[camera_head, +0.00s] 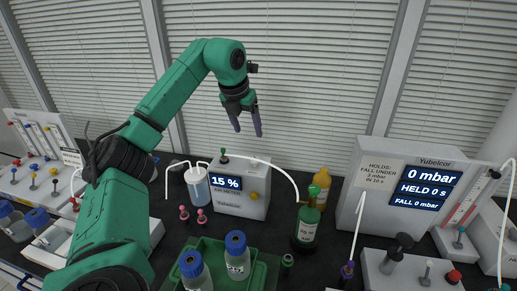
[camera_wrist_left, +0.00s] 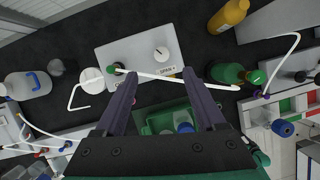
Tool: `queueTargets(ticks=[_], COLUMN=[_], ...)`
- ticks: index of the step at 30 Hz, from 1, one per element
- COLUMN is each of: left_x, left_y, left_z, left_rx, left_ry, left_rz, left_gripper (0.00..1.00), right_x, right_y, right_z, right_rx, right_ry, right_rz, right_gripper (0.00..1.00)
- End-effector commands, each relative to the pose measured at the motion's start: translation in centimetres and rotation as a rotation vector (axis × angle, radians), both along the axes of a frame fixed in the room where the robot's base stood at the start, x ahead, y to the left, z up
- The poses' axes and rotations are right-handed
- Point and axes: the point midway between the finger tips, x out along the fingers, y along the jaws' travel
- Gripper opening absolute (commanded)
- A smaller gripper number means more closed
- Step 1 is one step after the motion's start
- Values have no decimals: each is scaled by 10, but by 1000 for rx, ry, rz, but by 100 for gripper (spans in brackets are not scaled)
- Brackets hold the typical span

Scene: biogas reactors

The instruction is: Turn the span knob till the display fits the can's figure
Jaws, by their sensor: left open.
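The grey meter box (camera_head: 243,207) stands on the dark bench; its display (camera_head: 226,183) reads 15 %. The wrist view shows the box's upper face (camera_wrist_left: 137,48), with a round white span knob (camera_wrist_left: 161,54) bearing a small dark mark, and a SPAN label. The green can (camera_head: 307,228) stands upright right of the box; its label's figure is too small to read. The can also shows in the wrist view (camera_wrist_left: 228,73). My left gripper (camera_head: 247,132) is open and empty, fingers down, above the box and apart from it. My right gripper is not in view.
A white tube (camera_head: 262,162) runs from the box's green fitting towards the can. An orange bottle (camera_head: 321,186) stands behind the can. A clear wash bottle (camera_head: 197,186) is left of the box. A green crate (camera_head: 213,262) with blue-capped bottles is in front. A large tester (camera_head: 400,185) stands right.

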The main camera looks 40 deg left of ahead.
Motion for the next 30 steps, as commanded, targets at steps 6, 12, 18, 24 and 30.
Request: queueTargets(ticks=[6, 12, 18, 24, 30], left_x=[16, 35, 47, 48, 48], left_y=[6, 11, 14, 15, 15], left_z=[-44, -92, -123, -128, -128], left_rx=[-1, -2, -1, 0, 0], left_ry=[7, 6, 2, 0, 0], left_rz=[2, 0, 1, 0, 0], left_gripper=[72, 72, 72, 72, 30], right_x=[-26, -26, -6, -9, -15], right_y=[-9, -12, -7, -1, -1], right_z=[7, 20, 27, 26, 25], right_rx=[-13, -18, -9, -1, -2], right_ry=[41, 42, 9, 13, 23], right_rz=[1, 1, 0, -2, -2], right_gripper=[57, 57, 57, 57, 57])
